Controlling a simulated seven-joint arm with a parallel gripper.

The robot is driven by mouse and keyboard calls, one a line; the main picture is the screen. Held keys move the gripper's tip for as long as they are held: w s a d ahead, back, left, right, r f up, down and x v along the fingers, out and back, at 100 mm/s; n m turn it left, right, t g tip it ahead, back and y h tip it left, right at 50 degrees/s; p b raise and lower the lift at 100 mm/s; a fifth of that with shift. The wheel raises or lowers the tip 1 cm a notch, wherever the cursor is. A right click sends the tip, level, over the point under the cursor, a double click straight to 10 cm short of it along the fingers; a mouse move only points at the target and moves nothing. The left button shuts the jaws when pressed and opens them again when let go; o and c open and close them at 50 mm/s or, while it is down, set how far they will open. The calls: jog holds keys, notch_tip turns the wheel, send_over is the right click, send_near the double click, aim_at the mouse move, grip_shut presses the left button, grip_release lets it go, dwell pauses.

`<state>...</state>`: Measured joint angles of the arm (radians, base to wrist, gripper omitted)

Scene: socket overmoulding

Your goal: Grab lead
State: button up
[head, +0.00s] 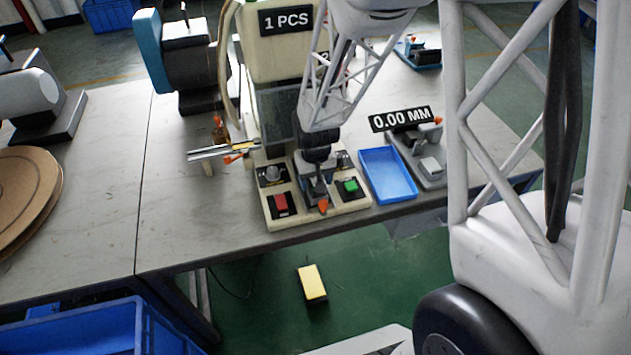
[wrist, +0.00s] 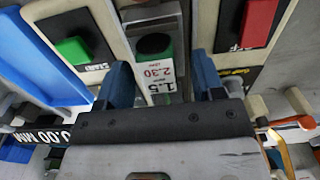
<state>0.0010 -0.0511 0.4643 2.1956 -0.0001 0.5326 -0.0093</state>
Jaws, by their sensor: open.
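My gripper (head: 317,168) is over the middle of the cream machine (head: 345,207), between its red button (head: 281,203) and green button (head: 351,186). In the wrist view its two blue fingers (wrist: 162,82) are apart. A machine part with a "1.5 2.30" label (wrist: 161,72) and a dark round top shows between them; no lead is clearly seen there. Thin pieces with orange parts, possibly leads (head: 238,155), lie on a small stand left of the machine. Orange and white pieces (wrist: 292,123) also show at the right of the wrist view, outside the fingers.
A blue tray (head: 387,176) and a gauge reading 0.00 MM (head: 432,170) stand right of the machine. A blue and grey device (head: 190,55) stands behind left. Bare grey table (head: 185,215) lies to the left. A blue crate (head: 85,330) is below the table edge.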

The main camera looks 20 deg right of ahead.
jog(key=shift+c, duration=0.4)
jog(key=c, duration=0.9)
jog(key=shift+r, duration=0.1)
jog(key=shift+r, duration=0.7)
notch_tip(320, 180, up, 2)
jog(key=s, duration=0.5)
jog(key=s+r, duration=0.1)
jog(key=s, duration=1)
jog(key=shift+r, duration=0.2)
